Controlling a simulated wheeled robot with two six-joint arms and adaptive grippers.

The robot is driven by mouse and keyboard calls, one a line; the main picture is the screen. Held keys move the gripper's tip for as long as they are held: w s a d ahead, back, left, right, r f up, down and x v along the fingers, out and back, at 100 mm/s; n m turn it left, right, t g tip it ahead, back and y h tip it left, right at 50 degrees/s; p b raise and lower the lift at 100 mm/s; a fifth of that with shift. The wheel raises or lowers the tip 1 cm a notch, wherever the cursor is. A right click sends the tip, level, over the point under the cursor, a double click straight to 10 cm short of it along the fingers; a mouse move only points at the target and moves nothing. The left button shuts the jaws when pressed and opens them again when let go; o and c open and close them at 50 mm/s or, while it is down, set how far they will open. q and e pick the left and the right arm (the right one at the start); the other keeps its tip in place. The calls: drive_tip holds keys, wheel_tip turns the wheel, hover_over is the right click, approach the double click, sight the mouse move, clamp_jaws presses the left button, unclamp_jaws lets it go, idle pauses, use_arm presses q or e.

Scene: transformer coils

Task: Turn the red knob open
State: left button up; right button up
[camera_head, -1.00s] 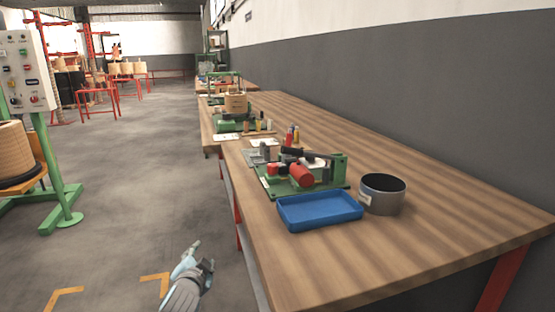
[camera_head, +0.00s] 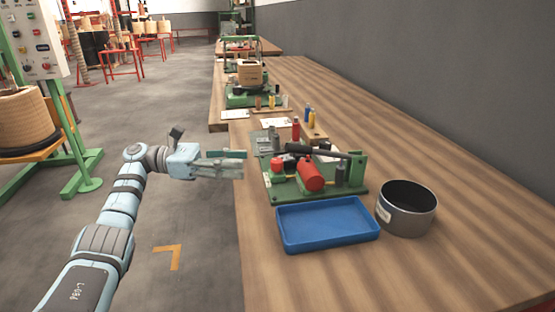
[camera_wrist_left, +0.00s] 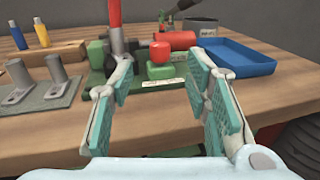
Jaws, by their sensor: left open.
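The red knob (camera_wrist_left: 160,52) sits on a small green block in the left wrist view, roughly centred between the fingers. In the head view the red knob (camera_head: 277,164) is at the left side of a green-based bench fixture (camera_head: 318,192). A larger red cylinder (camera_head: 311,174) lies just right of it. My left gripper (camera_head: 242,164) is open and empty, at the table's left edge, a short gap left of the knob. In the left wrist view its teal-padded fingers (camera_wrist_left: 160,85) are spread apart. My right gripper is not in view.
A blue tray (camera_head: 328,240) and a grey round pot (camera_head: 408,222) stand in front of the fixture. An upright red handle (camera_wrist_left: 115,25) rises left of the knob in the wrist view. Metal brackets (camera_wrist_left: 45,90) stand further left. The table's right side is clear.

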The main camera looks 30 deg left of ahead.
sight(277, 161)
use_arm(q)
drive_tip(key=b+x, duration=0.1)
drive_tip(key=x, duration=0.8)
drive_tip(key=shift+w+d, duration=0.2)
drive_tip(key=shift+d, duration=0.1)
clamp_jaws()
